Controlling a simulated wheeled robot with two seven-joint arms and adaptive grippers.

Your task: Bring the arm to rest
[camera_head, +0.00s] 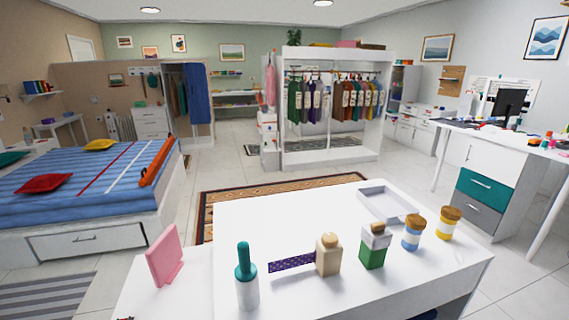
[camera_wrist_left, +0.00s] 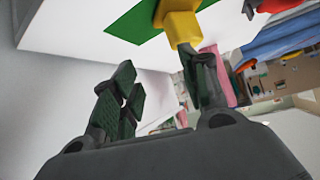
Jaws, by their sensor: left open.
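My left gripper (camera_wrist_left: 162,88) shows in the left wrist view with its two dark fingers spread apart and nothing between them. A white surface (camera_wrist_left: 65,30) lies beyond the fingers, with a green patch (camera_wrist_left: 135,28) on it. A yellow object (camera_wrist_left: 181,24) is close to the tip of the right-hand finger in the picture; I cannot tell whether they touch. In the head view neither gripper can be made out. My right gripper is in neither view.
A white table (camera_head: 300,215) in front carries a pink stand (camera_head: 164,257), a teal-topped bottle (camera_head: 246,280), several other bottles and a tray (camera_head: 387,203). Behind are an open wardrobe (camera_head: 331,160), a blue bed (camera_head: 85,190) and a desk (camera_head: 495,150).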

